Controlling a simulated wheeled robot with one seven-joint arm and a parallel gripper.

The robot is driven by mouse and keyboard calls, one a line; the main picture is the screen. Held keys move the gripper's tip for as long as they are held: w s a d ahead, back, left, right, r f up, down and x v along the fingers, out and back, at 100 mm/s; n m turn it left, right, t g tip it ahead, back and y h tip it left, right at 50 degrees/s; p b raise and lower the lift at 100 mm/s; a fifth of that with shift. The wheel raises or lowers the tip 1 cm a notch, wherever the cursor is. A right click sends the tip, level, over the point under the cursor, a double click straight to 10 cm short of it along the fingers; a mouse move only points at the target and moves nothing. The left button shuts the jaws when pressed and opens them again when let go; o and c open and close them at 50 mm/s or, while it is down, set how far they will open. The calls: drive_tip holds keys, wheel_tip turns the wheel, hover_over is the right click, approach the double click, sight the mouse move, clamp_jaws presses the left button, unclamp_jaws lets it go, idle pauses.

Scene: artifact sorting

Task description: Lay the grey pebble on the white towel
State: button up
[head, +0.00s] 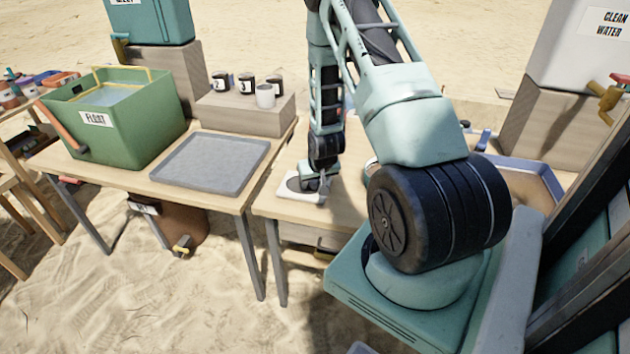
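My gripper (322,186) points down at the near left part of the right-hand table, over a small white flat thing (301,198). The white thing has a dark grey patch on top, and I cannot tell whether it is the towel or a device. The fingers are too small to tell whether they are open or hold something. I cannot make out the grey pebble. My arm hides much of this table.
A grey tray (212,162) lies empty on the left table. A green FLOAT bin (120,135) stands left of it. Several dark jars (247,84) and a pale cup (265,96) stand on a block (240,115). A blue-rimmed tray (545,170) is at right.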

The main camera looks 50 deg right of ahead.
drive_tip(key=shift+r, duration=0.15)
drive_tip(key=shift+r, duration=0.25)
drive_tip(key=v, duration=1.1)
drive_tip(key=shift+r, duration=0.25)
drive_tip(key=w+a+r+n+y, duration=0.1)
drive_tip(key=a+r+n+y, duration=0.2)
drive_tip(key=a, duration=0.9)
drive_tip(key=w+a+r+n, duration=0.25)
drive_tip(key=a+r, duration=0.25)
drive_tip(key=a, duration=0.6)
drive_tip(key=s+a+r+n+g, duration=0.2)
drive_tip(key=s+a+r+n, duration=0.2)
drive_tip(key=s+a, duration=0.5)
drive_tip(key=s+a+r+n+g, duration=0.2)
drive_tip(key=s+a+r+n, duration=0.2)
drive_tip(key=s+a, duration=0.6)
drive_tip(key=shift+s+n, duration=0.25)
drive_tip(key=shift+n, duration=0.2)
drive_tip(key=shift+a, duration=0.15)
